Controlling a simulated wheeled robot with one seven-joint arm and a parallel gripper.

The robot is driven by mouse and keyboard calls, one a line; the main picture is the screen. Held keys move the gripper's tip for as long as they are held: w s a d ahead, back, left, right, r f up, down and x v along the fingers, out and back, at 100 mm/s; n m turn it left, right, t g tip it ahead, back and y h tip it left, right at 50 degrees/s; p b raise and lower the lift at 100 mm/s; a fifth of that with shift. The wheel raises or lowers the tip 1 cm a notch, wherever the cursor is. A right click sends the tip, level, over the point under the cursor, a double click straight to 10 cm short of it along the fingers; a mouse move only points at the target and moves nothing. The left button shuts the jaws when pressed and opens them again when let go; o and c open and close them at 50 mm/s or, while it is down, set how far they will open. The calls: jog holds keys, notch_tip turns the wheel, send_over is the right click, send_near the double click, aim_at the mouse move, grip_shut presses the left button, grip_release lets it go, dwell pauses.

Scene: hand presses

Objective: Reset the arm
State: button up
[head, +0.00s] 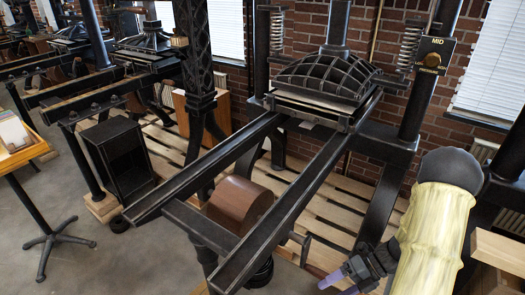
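My arm (435,235), in a pale yellow sleeve, hangs at the lower right. My gripper (335,282) is at its lower end, low and near the bottom edge, with purple fingertips pointing left and down. It is beside the right rail of the black hand press (290,180). The fingers are small and partly cut off by the frame, so I cannot tell whether they are open or shut. I see nothing clearly held.
The press has two long black rails, a domed top (326,75), a wooden drum (238,204) and a panel marked MID (434,56). Wooden pallets (335,207) lie below. A black open box (120,158) and a tray stand (22,148) are at left, with open floor between.

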jog(key=a+r+n+t+h+p, duration=0.2)
jog(key=r+n+h+p, duration=0.3)
jog(key=r+n, duration=1)
jog(key=s+a+r+n+t+h+p, duration=0.1)
jog(key=r+n+h+p, duration=0.4)
jog(key=r+n+p, duration=0.5)
notch_tip(320, 180, up, 5)
jog(key=a+n+t, duration=0.1)
jog(key=n+t, duration=0.1)
jog(key=n, duration=0.7)
jog(key=shift+s+a+n+h, duration=0.3)
jog(key=shift+n+h, duration=0.1)
jog(key=shift+w, duration=0.1)
jog(key=shift+a, duration=0.1)
jog(key=shift+a, duration=0.1)
